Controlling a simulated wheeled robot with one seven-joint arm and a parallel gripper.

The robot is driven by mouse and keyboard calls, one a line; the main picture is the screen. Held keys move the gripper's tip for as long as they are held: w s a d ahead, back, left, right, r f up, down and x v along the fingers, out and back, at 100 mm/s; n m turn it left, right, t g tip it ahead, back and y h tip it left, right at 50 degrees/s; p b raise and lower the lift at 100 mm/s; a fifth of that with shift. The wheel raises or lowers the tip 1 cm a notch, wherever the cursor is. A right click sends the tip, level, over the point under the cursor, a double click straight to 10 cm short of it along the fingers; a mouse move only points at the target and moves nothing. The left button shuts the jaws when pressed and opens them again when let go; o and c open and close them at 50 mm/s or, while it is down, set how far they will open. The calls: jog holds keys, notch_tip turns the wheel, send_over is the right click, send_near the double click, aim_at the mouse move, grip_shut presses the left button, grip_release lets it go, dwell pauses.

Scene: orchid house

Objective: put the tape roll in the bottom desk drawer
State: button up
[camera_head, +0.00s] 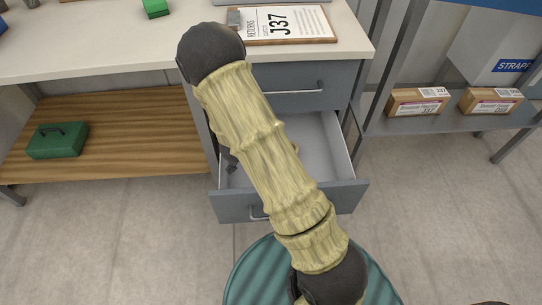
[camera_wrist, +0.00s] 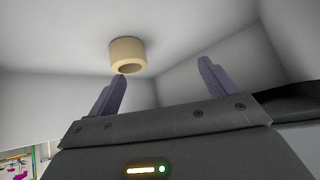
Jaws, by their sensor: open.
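The tape roll (camera_wrist: 127,55) is a tan ring, seen in the wrist view against the pale drawer inside, ahead of my fingertips and nearer the left one. A tan bit of it shows beside my arm in the head view (camera_head: 296,148). The grey desk drawer (camera_head: 232,207) is pulled out below a shut drawer (camera_head: 300,95). My gripper (camera_wrist: 163,70) is open, with nothing between its fingers, and appears apart from the roll. My arm hides much of the drawer in the head view.
The white desk top (camera_head: 120,50) holds a clipboard sign (camera_head: 285,24) and a green block (camera_head: 155,8). A green toolbox (camera_head: 57,141) sits on the wooden shelf (camera_head: 130,115) at left. Boxes (camera_head: 417,102) stand on a rack at right. A teal round surface (camera_head: 255,275) is in front.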

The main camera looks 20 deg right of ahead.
jog(key=s+a+r+n+y, duration=0.2)
jog(key=a+r+n+y, duration=0.15)
jog(key=r, duration=0.25)
jog(key=s+r+n+g+y, duration=0.2)
jog(key=s+r+n, duration=0.5)
jog(key=s+r, duration=0.4)
jog(key=s+g, duration=0.1)
jog(key=s, duration=0.3)
jog(key=shift+d+r, duration=0.15)
jog(key=shift+d, duration=0.05)
jog(key=shift+y, duration=0.25)
